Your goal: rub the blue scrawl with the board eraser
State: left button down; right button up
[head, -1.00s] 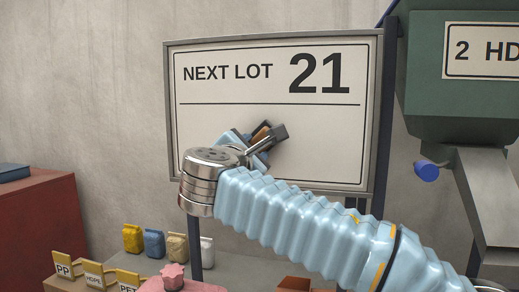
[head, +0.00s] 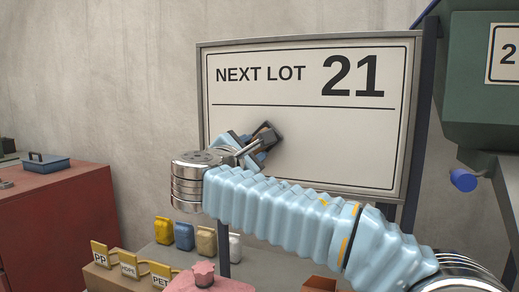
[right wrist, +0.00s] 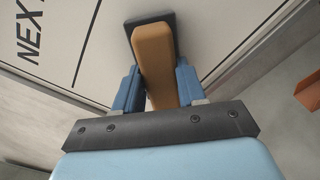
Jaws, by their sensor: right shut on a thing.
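The white board (head: 330,145) reads "NEXT LOT 21" above a black line. No blue scrawl shows on its visible surface; my right gripper and arm cover part of the lower left area. My right gripper (head: 252,150) is at the board's left part, below the line. It is shut on the board eraser (head: 268,131), which has a tan grip and a dark pad. In the right wrist view the eraser (right wrist: 155,60) sits between the blue fingers (right wrist: 157,85), pad toward the board. Whether the pad touches the board is hard to tell. My left gripper is not in view.
A red cabinet (head: 55,225) with a blue box (head: 45,168) stands at the left. Small coloured bags (head: 184,236) and labelled bins (head: 128,268) stand below the board. A green hopper (head: 470,120) stands at the right.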

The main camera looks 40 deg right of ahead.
jog(key=shift+w+a, duration=0.3)
jog(key=shift+w, duration=0.35)
jog(key=shift+w+a, duration=0.25)
jog(key=shift+w, duration=0.35)
jog(key=shift+r, duration=0.1)
jog(key=shift+r, duration=0.1)
jog(key=shift+s, duration=0.1)
